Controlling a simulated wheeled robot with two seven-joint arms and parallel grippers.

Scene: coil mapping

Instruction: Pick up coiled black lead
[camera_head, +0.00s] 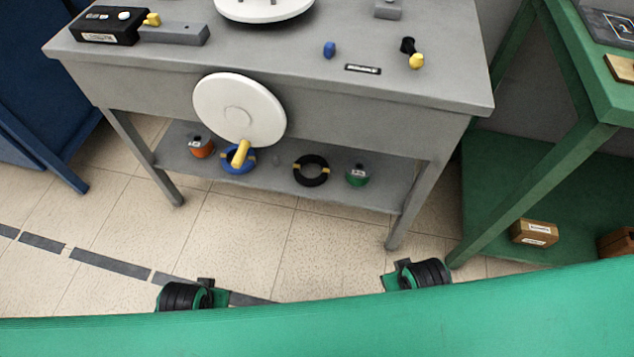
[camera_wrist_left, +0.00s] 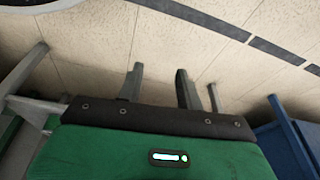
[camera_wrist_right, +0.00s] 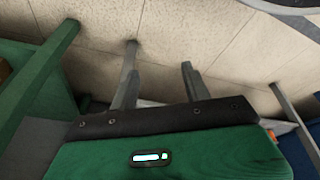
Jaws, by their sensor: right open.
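The coiled black lead (camera_head: 311,171) is a black ring with yellow ties. It lies on the lower shelf of the grey bench in the head view, between a blue coil and a green spool. My left gripper (camera_wrist_left: 158,82) shows in the left wrist view with its two fingers apart, empty, over bare floor. My right gripper (camera_wrist_right: 160,80) shows in the right wrist view, also with its fingers apart and empty, over the floor. Neither wrist view shows the black lead. The fingers cannot be made out in the head view.
The grey bench (camera_head: 300,75) has a large white wheel with a yellow handle (camera_head: 240,108) on its front, above the shelf (camera_head: 275,192). The shelf also holds an orange spool (camera_head: 201,147), the blue coil (camera_head: 237,160) and the green spool (camera_head: 357,175). A green table (camera_head: 535,180) stands right.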

